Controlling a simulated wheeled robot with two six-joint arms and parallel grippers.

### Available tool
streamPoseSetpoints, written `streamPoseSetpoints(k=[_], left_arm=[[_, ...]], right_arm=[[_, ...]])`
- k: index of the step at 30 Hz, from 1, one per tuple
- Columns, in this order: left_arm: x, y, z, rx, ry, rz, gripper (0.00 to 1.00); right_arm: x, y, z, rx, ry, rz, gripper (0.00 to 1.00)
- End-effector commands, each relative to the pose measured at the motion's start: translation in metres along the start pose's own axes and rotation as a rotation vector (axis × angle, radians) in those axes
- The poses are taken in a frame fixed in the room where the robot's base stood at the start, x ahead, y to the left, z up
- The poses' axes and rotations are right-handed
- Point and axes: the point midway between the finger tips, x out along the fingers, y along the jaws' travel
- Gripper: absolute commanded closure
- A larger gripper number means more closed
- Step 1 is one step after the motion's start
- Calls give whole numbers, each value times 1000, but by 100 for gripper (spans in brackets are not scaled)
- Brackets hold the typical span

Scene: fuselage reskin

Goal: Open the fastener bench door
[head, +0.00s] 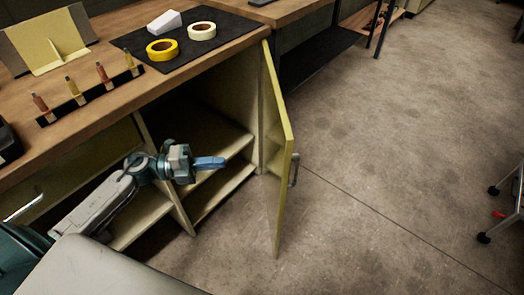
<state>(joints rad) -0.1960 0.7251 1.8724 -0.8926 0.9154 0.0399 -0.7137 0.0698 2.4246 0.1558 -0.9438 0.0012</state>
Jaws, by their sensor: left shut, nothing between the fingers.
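The fastener bench (215,48) has a wooden top and yellow-cream sides. Its door (278,150) is hinged at the bench's right end and stands swung outward, wide open. A metal handle (294,170) shows on the door's outer face, to the right. The cupboard behind it is open, with a shelf (222,178) inside. My left gripper (222,162) is in front of the cupboard opening, left of the door and apart from it. Its blue fingers are shut and empty, pointing right. My right gripper is not in view.
On the bench top are a black mat (225,28), a yellow tape roll (162,50), a pale tape roll (202,31) and a rack with several small tools (88,92). A drawer handle (24,207) is at left. Floor right of the door is clear; a wheeled cart (510,205) stands far right.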

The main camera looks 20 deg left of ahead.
Motion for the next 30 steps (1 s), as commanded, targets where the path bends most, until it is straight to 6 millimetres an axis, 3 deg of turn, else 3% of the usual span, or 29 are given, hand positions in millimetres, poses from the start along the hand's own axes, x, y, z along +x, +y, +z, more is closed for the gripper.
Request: streamPoseSetpoints(k=[21, 30], left_arm=[[108, -2, 0, -5, -3, -10, 100], [134, -2, 0, -4, -3, -6, 100]], right_arm=[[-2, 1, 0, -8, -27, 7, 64], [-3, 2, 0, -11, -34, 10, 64]])
